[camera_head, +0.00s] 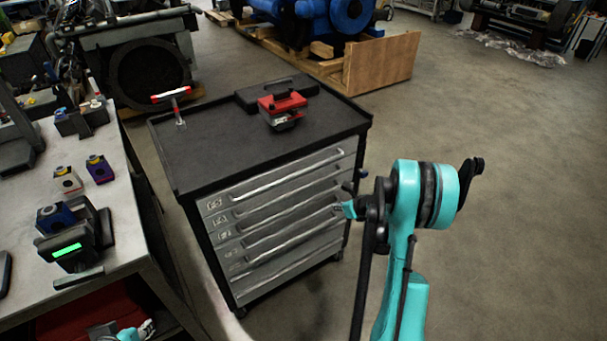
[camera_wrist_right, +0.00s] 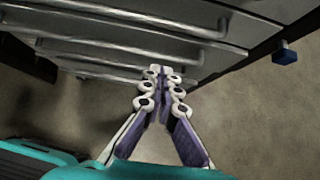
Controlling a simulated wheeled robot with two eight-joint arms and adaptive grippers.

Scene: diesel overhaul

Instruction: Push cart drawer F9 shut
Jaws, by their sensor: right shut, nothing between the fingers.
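The tool cart (camera_head: 268,190) has a front of several grey drawers with long bar handles. Small labels (camera_head: 214,204) sit at the drawers' left ends, too small to read, so I cannot tell which drawer is F9. No drawer stands clearly far out. My right gripper (camera_head: 342,207) is at the right part of the drawer front. In the right wrist view its fingertips (camera_wrist_right: 161,72) are together and empty, close to a drawer front (camera_wrist_right: 120,38); contact is unclear.
The cart top (camera_head: 215,140) carries a black case and a red-and-black tool (camera_head: 283,108). A workbench (camera_head: 120,205) with small devices stands close to the cart's left. The floor (camera_head: 520,190) to the right is clear. A blue block (camera_wrist_right: 286,56) shows beside the cart in the wrist view.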

